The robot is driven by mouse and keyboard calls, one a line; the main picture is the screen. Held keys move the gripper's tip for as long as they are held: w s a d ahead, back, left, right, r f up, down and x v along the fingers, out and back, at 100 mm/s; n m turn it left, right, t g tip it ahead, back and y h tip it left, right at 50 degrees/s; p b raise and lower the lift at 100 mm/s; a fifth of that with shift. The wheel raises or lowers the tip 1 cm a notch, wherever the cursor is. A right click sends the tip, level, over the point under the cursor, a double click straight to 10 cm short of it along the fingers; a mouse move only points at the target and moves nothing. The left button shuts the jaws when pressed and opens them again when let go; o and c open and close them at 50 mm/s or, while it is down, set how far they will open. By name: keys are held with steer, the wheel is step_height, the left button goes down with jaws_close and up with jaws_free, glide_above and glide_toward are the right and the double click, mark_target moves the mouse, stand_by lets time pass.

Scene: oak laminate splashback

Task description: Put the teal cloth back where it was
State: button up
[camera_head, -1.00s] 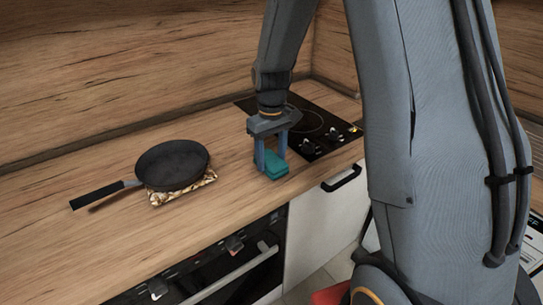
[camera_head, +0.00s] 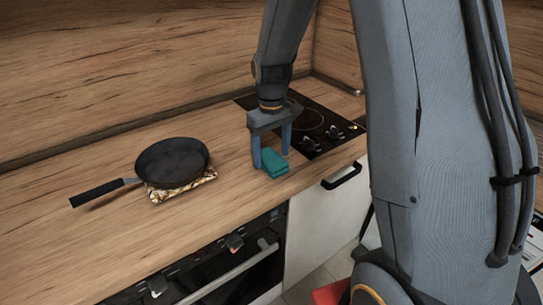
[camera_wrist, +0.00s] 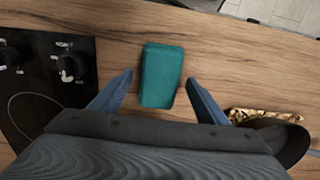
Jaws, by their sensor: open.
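The teal cloth (camera_head: 273,163) lies folded on the wooden counter, left of the hob's front corner. It also shows in the wrist view (camera_wrist: 161,75), lying flat between and a little beyond my fingertips. My gripper (camera_head: 271,160) is open above and beside the cloth. In the wrist view my gripper's two fingers (camera_wrist: 160,80) stand apart on either side of the cloth, with a gap of bare wood visible on each side. Neither finger touches it in that view.
A black frying pan (camera_head: 173,162) sits on a patterned cloth or trivet (camera_head: 184,190) to the left. The black hob (camera_head: 318,128) with knobs is to the right. The counter's front edge runs close by, above an oven (camera_head: 235,270) and a white cabinet (camera_head: 315,225).

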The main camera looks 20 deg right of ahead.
mark_target(271, 158)
step_height(271, 158, up, 11)
steer(key=b, duration=0.3)
steer(key=s+f+m, duration=0.1)
steer(key=s+f, duration=0.3)
steer(key=s, duration=0.4)
steer(key=s+f+m+t, duration=0.1)
steer(key=s+f+m, duration=0.1)
steer(key=s+f, duration=0.3)
steer(key=s, duration=0.4)
steer(key=shift+f+m, duration=0.3)
steer(key=shift+s, duration=0.1)
